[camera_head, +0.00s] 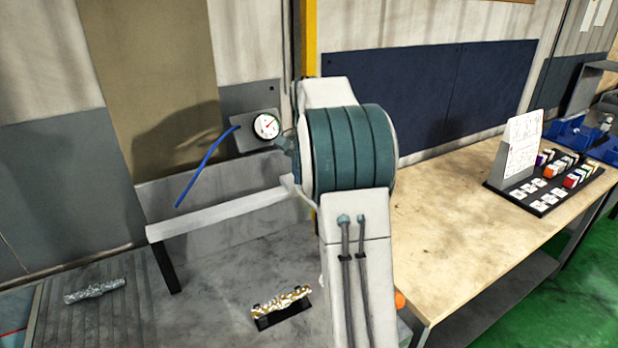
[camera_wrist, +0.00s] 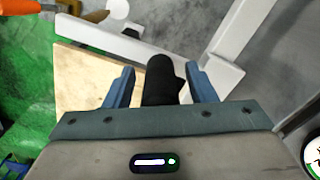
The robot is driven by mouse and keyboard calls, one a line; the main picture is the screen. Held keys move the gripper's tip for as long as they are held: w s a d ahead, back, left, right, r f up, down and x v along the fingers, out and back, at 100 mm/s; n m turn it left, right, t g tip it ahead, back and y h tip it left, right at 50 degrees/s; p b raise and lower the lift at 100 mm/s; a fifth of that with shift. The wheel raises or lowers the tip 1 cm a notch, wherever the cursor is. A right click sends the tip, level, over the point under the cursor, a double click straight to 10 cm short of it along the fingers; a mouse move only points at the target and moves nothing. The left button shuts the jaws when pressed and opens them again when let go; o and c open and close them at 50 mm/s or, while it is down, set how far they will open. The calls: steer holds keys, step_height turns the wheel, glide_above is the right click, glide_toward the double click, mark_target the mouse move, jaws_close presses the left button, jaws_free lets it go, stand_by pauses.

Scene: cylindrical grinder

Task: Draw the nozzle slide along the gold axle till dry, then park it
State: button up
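The gold axle (camera_head: 283,305) lies on a small black cradle on the grey machine bed, left of my arm in the head view. A white rail (camera_head: 215,215) runs behind it. In the wrist view, the blue fingers of my gripper (camera_wrist: 160,80) stand apart on either side of a black block (camera_wrist: 162,78), with a narrow gap at least on the left. The block looks like the nozzle slide's grip, but I cannot tell for sure. White rail bars (camera_wrist: 150,60) cross beyond the fingers. My arm hides the gripper in the head view.
A blue hose (camera_head: 205,165) and a dial gauge (camera_head: 266,126) are at the back wall. A silver axle (camera_head: 95,291) lies at left. The wooden bench (camera_head: 450,220) at right carries a rack of small boxes (camera_head: 550,180); its near part is clear.

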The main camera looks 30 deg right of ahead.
step_height(320, 180, up, 13)
steer(key=shift+r, duration=0.4)
steer(key=shift+a, duration=0.1)
stand_by(0.4)
